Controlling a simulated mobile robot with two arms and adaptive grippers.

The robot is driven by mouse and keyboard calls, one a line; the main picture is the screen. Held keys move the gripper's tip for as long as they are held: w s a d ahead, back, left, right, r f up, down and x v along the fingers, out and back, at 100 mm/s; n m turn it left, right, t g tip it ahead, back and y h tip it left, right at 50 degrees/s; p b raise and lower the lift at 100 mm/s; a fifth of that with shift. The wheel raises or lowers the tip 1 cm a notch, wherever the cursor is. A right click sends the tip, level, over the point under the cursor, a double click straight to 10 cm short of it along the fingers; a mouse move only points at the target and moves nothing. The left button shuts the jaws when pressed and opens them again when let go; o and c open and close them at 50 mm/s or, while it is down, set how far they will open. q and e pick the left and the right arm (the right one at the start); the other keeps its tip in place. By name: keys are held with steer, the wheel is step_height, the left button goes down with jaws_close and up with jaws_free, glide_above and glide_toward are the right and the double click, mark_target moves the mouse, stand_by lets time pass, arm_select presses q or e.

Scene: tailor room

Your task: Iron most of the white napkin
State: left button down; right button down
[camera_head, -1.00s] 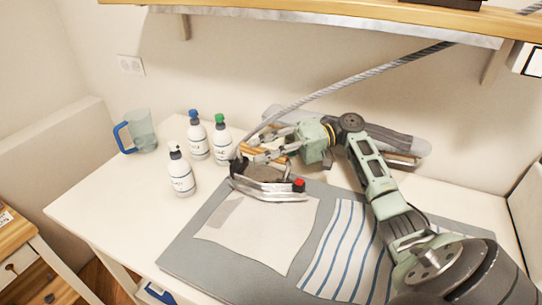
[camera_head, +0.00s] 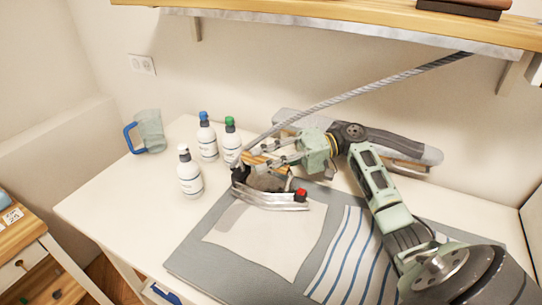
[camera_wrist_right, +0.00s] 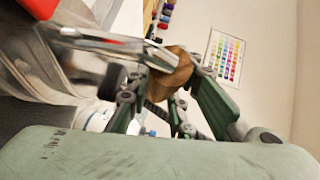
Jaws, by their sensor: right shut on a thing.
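The white napkin (camera_head: 262,240) lies flat on the left part of the grey ironing mat (camera_head: 190,262). A slightly darker patch shows near its upper left. The iron (camera_head: 275,200), with a metal soleplate and a red knob, rests at the napkin's far edge and covers part of it. My right gripper (camera_head: 262,160) is shut on the iron's wooden handle, which also shows in the right wrist view (camera_wrist_right: 168,78). A striped cable (camera_head: 370,93) runs from the iron up to the right. My left gripper is not in view.
Three white bottles, a white-capped one (camera_head: 190,176), a blue-capped one (camera_head: 207,140) and a green-capped one (camera_head: 231,142), stand left of the iron. A jug (camera_head: 149,132) stands farther left. A striped cloth (camera_head: 345,255) lies right of the napkin. A grey padded board (camera_head: 400,145) is behind.

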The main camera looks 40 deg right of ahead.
steer(key=shift+w+a+f, duration=0.15)
steer(key=shift+a, duration=0.3)
steer(key=shift+a+f+p, duration=0.1)
steer(key=shift+a+p, duration=0.05)
steer(key=shift+p, duration=0.4)
steer(key=s+a+p, duration=0.3)
steer(key=a+p, duration=0.1)
steer(key=a, duration=0.1)
steer(key=shift+s+a, duration=0.2)
stand_by(0.7)
steer(key=s+a+p, duration=0.4)
steer(key=a, duration=0.4)
steer(key=shift+a+p, duration=0.15)
steer(key=shift+p, duration=0.2)
stand_by(1.3)
steer(key=shift+s, duration=0.1)
